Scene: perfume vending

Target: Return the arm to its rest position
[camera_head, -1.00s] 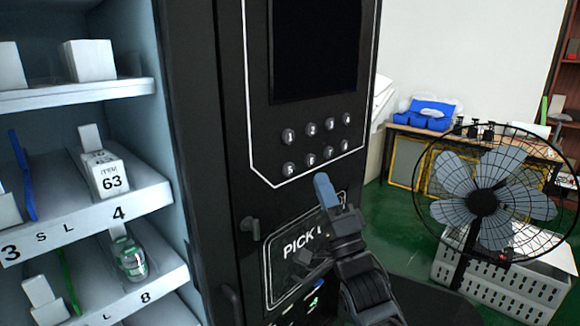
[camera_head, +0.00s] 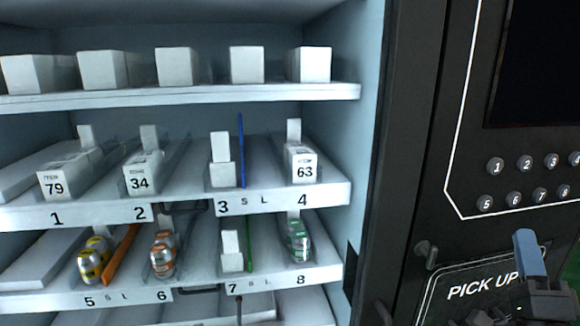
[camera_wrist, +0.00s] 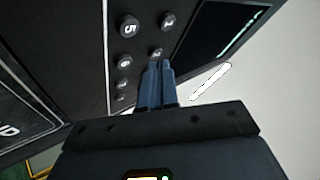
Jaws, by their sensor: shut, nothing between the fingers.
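My gripper (camera_head: 527,250) is at the lower right of the head view, in front of the vending machine's dark panel (camera_head: 415,190). Its blue-grey fingers point up and are shut with nothing between them. In the wrist view the gripper (camera_wrist: 158,68) is closed, with its tips over the round number buttons (camera_wrist: 124,62) in the picture. I cannot tell how far the tips are from the panel. The rest of my arm is mostly out of the head view.
The machine's shelves (camera_head: 230,92) hold white boxes, a box marked 63 (camera_head: 304,170) and small bottles such as a green one (camera_head: 298,243). A black screen (camera_head: 535,65) is above the buttons.

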